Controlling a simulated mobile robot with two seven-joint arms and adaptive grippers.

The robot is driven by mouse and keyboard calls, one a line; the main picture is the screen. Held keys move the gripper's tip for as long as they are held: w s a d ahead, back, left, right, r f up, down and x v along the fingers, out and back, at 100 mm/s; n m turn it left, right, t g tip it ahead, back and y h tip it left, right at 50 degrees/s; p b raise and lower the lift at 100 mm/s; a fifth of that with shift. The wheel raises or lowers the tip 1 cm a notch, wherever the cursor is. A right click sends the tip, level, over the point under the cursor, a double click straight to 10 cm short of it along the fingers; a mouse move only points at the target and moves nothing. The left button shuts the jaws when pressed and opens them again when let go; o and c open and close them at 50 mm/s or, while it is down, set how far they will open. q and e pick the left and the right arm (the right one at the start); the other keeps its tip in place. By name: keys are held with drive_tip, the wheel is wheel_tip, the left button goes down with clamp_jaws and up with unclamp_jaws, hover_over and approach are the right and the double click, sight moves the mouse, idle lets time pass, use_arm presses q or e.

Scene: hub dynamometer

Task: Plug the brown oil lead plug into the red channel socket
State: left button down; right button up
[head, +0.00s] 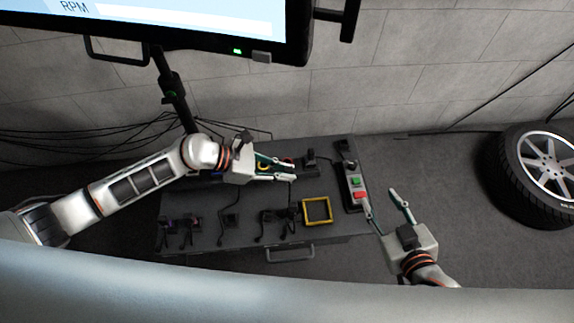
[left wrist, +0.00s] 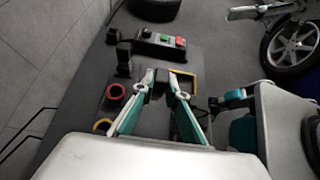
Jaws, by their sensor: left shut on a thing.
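My left gripper (head: 294,169) is over the back middle of the dark bench, fingers pointing right. It is shut on a small dark plug (left wrist: 161,88), mostly hidden between the fingers. Its brown marking cannot be made out. The red channel socket (left wrist: 115,90) shows as a red ring to the left of the fingers in the left wrist view, apart from the held plug. In the head view the red ring (head: 288,161) is partly hidden by the fingers. My right gripper (head: 386,203) is open and empty, beyond the bench's right edge.
A yellow ring socket (left wrist: 101,126) sits beside the red one. Several dark leads (head: 230,217) lie along the bench front. A yellow square frame (head: 305,211) and a control box with green and red buttons (head: 350,181) stand at the right. A wheel (head: 540,180) is further right.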

use_arm(q)
drive_tip(key=shift+d, duration=0.25)
drive_tip(key=shift+w, duration=0.1)
drive_tip(key=w+a+b, duration=0.1)
drive_tip(key=w+b, duration=0.3)
drive_tip(key=w, duration=0.3)
drive_tip(key=shift+w+a, duration=0.3)
drive_tip(key=shift+w, duration=0.05)
use_arm(e)
wheel_tip(320, 180, down, 8)
drive_tip(key=s+g, duration=0.1)
drive_tip(key=s, duration=0.1)
drive_tip(key=shift+s+r, duration=0.15)
drive_tip(key=shift+s, duration=0.25)
use_arm(q)
drive_tip(key=shift+f+b, duration=0.35)
drive_tip(key=shift+f, duration=0.15)
use_arm(e)
drive_tip(key=shift+s+f, duration=0.25)
drive_tip(key=shift+f, duration=0.2)
use_arm(q)
drive_tip(key=shift+f+b, duration=0.8)
drive_tip(key=shift+f, duration=0.7)
use_arm(e)
drive_tip(key=shift+s+f+g, duration=0.2)
drive_tip(key=shift+s+f, duration=0.2)
drive_tip(key=shift+f, duration=0.35)
drive_tip(key=shift+s+f+g, duration=0.2)
drive_tip(key=shift+s+f, duration=0.15)
drive_tip(key=shift+f, duration=0.4)
